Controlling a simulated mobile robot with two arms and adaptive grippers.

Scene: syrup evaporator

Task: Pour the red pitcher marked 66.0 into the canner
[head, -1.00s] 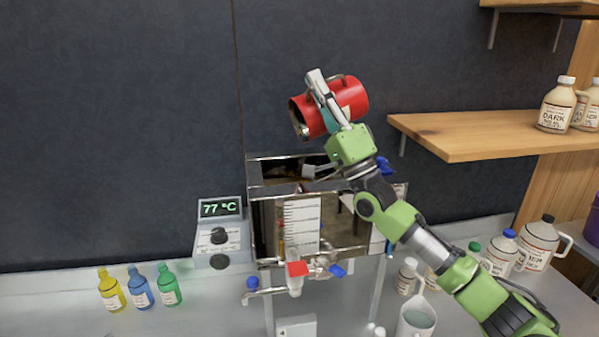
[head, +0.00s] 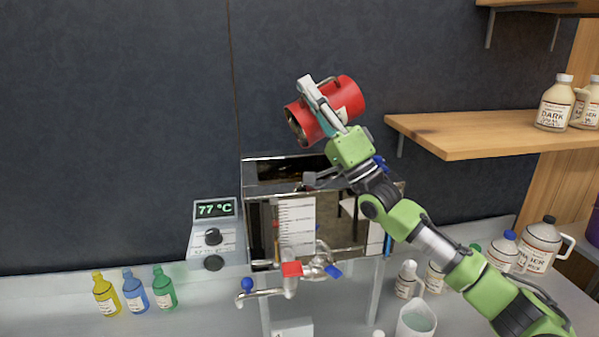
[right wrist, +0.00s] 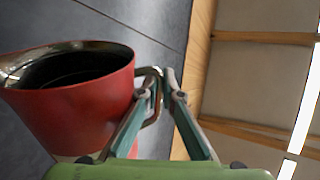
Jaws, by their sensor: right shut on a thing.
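The red pitcher (head: 345,97) is tilted on its side above the canner in the head view, its open mouth toward the lower left. A pale label shows on its side, but I cannot read it. My right gripper (head: 318,103) is shut on its handle; the right wrist view shows the fingers (right wrist: 170,88) around the handle and the dark inside of the red pitcher (right wrist: 75,105). The canner (head: 345,222) is a shiny metal box with an open top, a scale on its front and taps below. No stream of liquid is visible. My left gripper is out of view.
A temperature display (head: 214,209) reading 77 °C stands left of the canner. Yellow, blue and green bottles (head: 134,292) stand at the left. A wooden shelf (head: 480,132) with jugs juts out at the right.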

